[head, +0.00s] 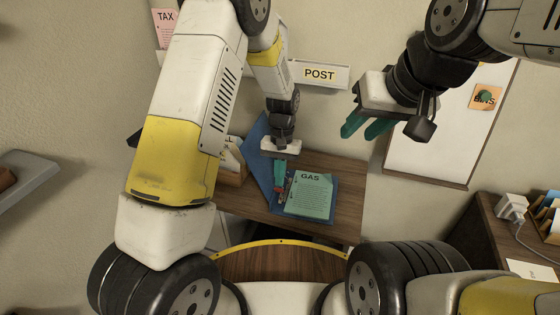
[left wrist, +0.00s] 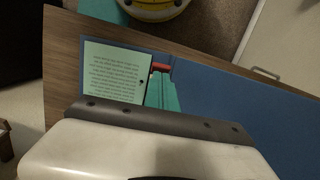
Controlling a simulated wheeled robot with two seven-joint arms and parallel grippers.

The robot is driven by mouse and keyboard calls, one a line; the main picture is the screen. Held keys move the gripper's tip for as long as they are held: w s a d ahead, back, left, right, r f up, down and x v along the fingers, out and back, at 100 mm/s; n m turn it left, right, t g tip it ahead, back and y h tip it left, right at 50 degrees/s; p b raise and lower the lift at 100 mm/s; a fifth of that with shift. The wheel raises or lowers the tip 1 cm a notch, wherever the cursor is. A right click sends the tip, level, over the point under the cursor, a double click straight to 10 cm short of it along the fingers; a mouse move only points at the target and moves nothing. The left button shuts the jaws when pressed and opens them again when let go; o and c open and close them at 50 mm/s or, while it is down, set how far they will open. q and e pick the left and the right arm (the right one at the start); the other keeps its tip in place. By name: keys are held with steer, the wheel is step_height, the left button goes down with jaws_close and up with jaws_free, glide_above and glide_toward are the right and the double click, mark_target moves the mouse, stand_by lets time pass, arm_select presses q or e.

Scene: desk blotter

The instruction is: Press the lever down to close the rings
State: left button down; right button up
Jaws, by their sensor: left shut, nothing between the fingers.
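A blue binder (head: 261,160) lies open on the wooden desk; its blue cover also shows in the left wrist view (left wrist: 230,100). A green sheet headed GAS (head: 310,193) lies on its right part, and shows in the left wrist view (left wrist: 108,72). My left gripper (head: 279,182) is shut and empty, pointing down at the ring mechanism beside the sheet. A red piece, probably the lever's end, shows at the fingertips in the left wrist view (left wrist: 160,67); I cannot tell if they touch. The rings are mostly hidden. My right gripper (head: 361,134) is open and empty, raised right of the desk.
A file holder (head: 233,165) with papers stands left of the binder. A POST tray (head: 320,74) and a framed board (head: 425,160) are on the wall. The desk (head: 345,175) is bare along its right side. Another cabinet stands at the far right.

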arm_select(q)
steer(key=shift+s, duration=0.1)
stand_by(0.3)
steer(key=shift+s+t, duration=0.2)
steer(key=shift+t, duration=0.2)
steer(key=shift+s+f, duration=0.1)
steer(key=shift+s+a+f+t, duration=0.15)
steer(key=shift+s+a+t, duration=0.05)
steer(key=shift+s+t, duration=0.4)
steer(key=s+a+f+t, duration=0.1)
steer(key=s+f, duration=0.3)
steer(key=s, duration=0.1)
steer(key=shift+a+f+h, duration=0.15)
steer(key=shift+f+h, duration=0.15)
steer(key=shift+h, duration=0.1)
steer(key=shift+w, duration=0.15)
